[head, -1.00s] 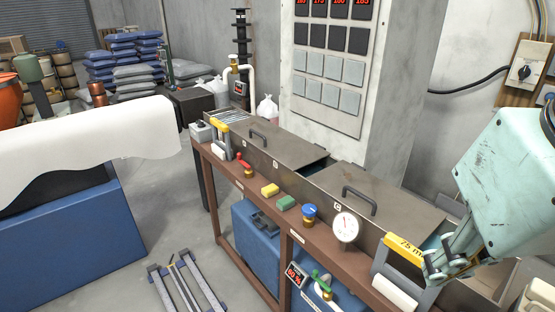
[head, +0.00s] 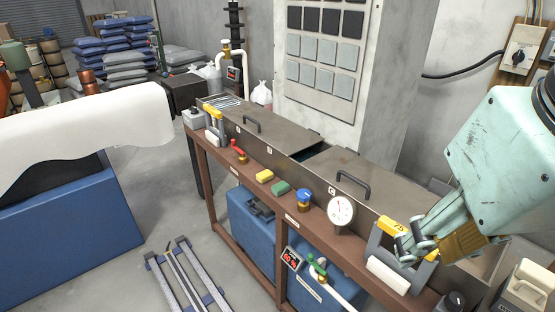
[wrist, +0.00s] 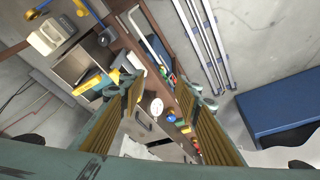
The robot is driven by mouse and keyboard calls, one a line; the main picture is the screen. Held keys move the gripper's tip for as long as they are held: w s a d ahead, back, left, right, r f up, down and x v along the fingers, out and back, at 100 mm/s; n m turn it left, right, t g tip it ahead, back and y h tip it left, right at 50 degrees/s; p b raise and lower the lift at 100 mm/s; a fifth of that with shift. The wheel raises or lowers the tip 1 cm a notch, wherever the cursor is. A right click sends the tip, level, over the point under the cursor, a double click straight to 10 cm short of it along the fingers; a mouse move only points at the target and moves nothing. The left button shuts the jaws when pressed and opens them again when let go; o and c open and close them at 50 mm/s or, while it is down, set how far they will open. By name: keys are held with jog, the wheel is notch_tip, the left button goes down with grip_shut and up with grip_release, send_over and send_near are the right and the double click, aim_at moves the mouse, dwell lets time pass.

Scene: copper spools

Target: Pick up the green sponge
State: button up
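The green sponge (head: 280,188) lies on the brown front ledge of the bench, between a yellow sponge (head: 264,176) and a blue-handled valve (head: 304,200). In the wrist view it is tiny and partly crowded beside the blue valve (wrist: 171,117). My gripper (head: 412,245) is at the right in the head view, by the yellow-labelled bracket, well to the right of the sponge. The wrist view shows its two ribbed brown fingers spread apart, with nothing held between them (wrist: 160,98).
A round white dial (head: 341,210) stands on the ledge between the sponge and my gripper. The yellow-labelled bracket (head: 392,226) is near my fingertips. Metal lids with raised handles (head: 353,184) cover the trough behind the ledge. A red-handled valve (head: 239,152) stands farther left.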

jog(key=shift+o, duration=1.2)
jog(key=w+a+r+m+g+p, duration=0.1)
jog(key=w+a+m+p, duration=0.2)
jog(key=w, duration=1.3)
jog(key=w+a+r+m+g+p, duration=0.15)
jog(key=w+a+p, duration=0.25)
jog(key=w, duration=1.2)
jog(key=w+a+f+m+p, duration=0.2)
jog(key=w+a+f, duration=0.3)
jog(key=w+f, duration=0.6)
jog(key=w+a+f+m+g+p, duration=0.1)
jog(key=w+a+f+m+p, duration=0.2)
jog(key=w+a+f, duration=0.3)
jog(key=w+f+m, duration=0.1)
jog(key=w+f, duration=0.4)
jog(key=w, duration=0.1)
